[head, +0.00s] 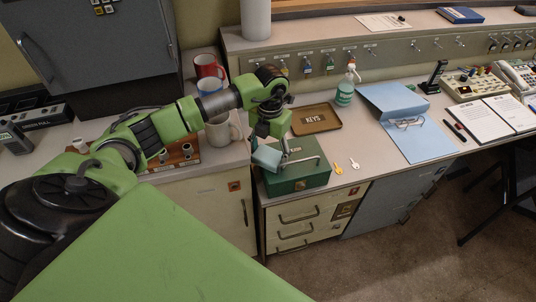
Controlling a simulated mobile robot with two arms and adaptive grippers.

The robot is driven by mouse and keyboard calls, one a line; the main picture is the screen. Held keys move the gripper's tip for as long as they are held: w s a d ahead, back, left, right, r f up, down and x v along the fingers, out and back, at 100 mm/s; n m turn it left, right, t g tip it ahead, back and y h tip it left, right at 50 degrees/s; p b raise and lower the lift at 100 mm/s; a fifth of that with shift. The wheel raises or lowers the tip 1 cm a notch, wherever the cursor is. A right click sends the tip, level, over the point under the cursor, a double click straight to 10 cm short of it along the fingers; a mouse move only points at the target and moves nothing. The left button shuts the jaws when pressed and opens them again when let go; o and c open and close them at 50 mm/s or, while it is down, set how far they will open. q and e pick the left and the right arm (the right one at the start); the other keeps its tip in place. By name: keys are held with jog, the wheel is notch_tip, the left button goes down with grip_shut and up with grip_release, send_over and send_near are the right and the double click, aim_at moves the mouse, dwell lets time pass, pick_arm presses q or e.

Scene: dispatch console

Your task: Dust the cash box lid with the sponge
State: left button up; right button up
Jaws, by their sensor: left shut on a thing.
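The green cash box (298,179) stands on the counter near its front edge, with its lid closed and a metal handle on top. My left gripper (270,146) comes in from the left and points down over the left part of the lid. It is shut on a pale blue-green sponge (265,158). The sponge is at the lid's left rear part; I cannot tell whether it touches the lid. My right gripper is not in view.
Mugs (208,68) are behind my left arm.

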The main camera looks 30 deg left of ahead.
pick_arm(q)
jog(key=shift+w+d+r, duration=0.1)
jog(key=shift+w+r, duration=0.15)
jog(key=shift+w, duration=0.4)
jog(key=shift+r, duration=0.15)
jog(key=shift+a+r+p, duration=0.3)
jog(key=shift+r+p, duration=0.25)
jog(key=shift+r, duration=0.1)
jog(key=shift+s+r+p, duration=0.1)
jog(key=shift+r+p, duration=1.3)
jog(key=shift+r, duration=0.8)
jog(key=shift+r, duration=0.1)
notch_tip(320, 180, up, 3)
jog(key=shift+f+p, duration=0.1)
jog(key=shift+p, duration=0.85)
